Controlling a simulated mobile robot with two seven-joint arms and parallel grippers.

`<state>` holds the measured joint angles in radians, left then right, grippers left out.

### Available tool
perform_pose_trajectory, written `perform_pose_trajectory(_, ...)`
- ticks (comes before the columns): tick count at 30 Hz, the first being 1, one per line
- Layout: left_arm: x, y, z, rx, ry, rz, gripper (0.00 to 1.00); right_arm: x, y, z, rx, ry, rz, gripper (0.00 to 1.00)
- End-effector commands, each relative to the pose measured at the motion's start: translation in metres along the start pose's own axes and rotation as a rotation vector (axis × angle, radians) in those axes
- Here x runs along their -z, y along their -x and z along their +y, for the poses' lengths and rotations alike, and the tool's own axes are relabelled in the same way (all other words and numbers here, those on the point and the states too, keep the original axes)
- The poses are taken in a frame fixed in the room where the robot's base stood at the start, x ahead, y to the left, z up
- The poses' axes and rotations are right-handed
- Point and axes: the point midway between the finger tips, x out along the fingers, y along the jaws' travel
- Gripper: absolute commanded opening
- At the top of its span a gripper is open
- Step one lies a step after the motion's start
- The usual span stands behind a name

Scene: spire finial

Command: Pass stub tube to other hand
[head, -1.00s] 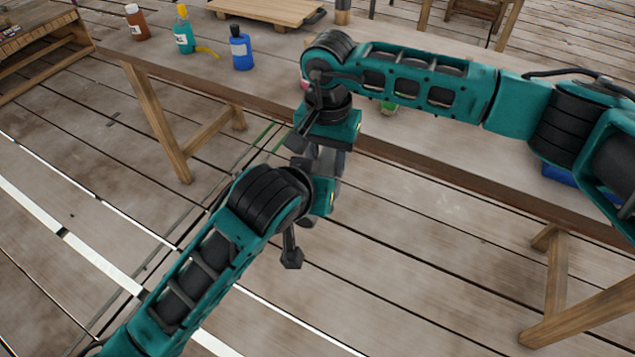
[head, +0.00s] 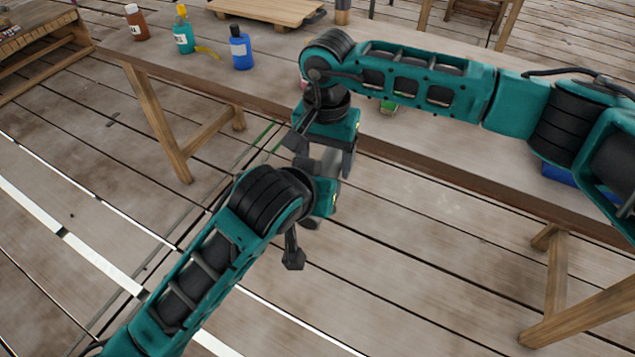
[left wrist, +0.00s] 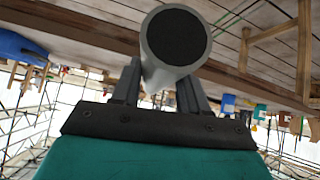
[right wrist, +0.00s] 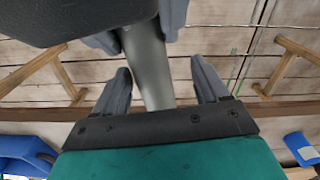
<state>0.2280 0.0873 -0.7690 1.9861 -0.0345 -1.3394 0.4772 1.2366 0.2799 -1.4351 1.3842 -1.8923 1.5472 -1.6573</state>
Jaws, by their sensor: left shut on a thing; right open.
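The stub tube (head: 326,160) is a grey cylinder between my two grippers, in front of the table's near edge. In the left wrist view its round dark end (left wrist: 177,36) faces the camera, above my left gripper (left wrist: 160,82), which is shut on it. In the right wrist view the tube (right wrist: 148,68) runs down from the left gripper's fingers and lies between the spread fingers of my right gripper (right wrist: 161,68). The right gripper is open, with visible gaps on both sides of the tube. In the head view the left gripper (head: 323,190) is partly hidden by its wrist.
The wooden table (head: 440,170) runs behind the grippers. On it stand a brown bottle (head: 137,22), a teal bottle (head: 183,32), a blue bottle (head: 240,48) and a wooden board (head: 265,10). A green item (head: 388,108) is partly hidden by my right arm. The floor in front is clear.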

Motion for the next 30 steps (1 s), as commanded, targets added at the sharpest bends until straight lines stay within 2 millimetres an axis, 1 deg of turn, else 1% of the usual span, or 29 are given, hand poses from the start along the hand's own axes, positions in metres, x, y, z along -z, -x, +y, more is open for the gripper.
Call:
perform_pose_trajectory(2,0.001,0.001,-0.001,0.001,0.0,0.003,0.01,0.001,0.005,0.0,0.0,0.0,0.002,0.73)
perform_pose_trajectory(5,0.001,0.0,-0.001,0.002,0.0,0.004,0.01,0.001,0.02,0.0,0.003,0.001,0.003,0.73)
perform_pose_trajectory(15,0.002,0.0,-0.002,0.004,0.0,0.004,0.01,0.001,0.09,-0.001,0.004,0.001,0.004,0.73)
perform_pose_trajectory(18,0.002,0.0,-0.002,0.004,0.0,0.004,0.01,0.0,0.105,-0.001,0.004,0.001,0.003,0.73)
perform_pose_trajectory(23,0.002,0.0,-0.002,0.004,0.0,0.004,0.01,0.0,0.118,-0.002,0.011,0.0,-0.004,0.73)
perform_pose_trajectory(26,0.001,0.0,-0.002,0.004,0.0,0.004,0.01,-0.003,0.121,-0.008,0.073,-0.006,-0.037,0.73)
perform_pose_trajectory(29,0.001,0.0,-0.002,0.004,0.0,0.004,0.01,-0.005,0.129,-0.022,0.23,-0.026,-0.113,0.73)
perform_pose_trajectory(30,0.001,0.0,-0.002,0.004,0.0,0.004,0.01,-0.005,0.135,-0.03,0.32,-0.043,-0.151,0.73)
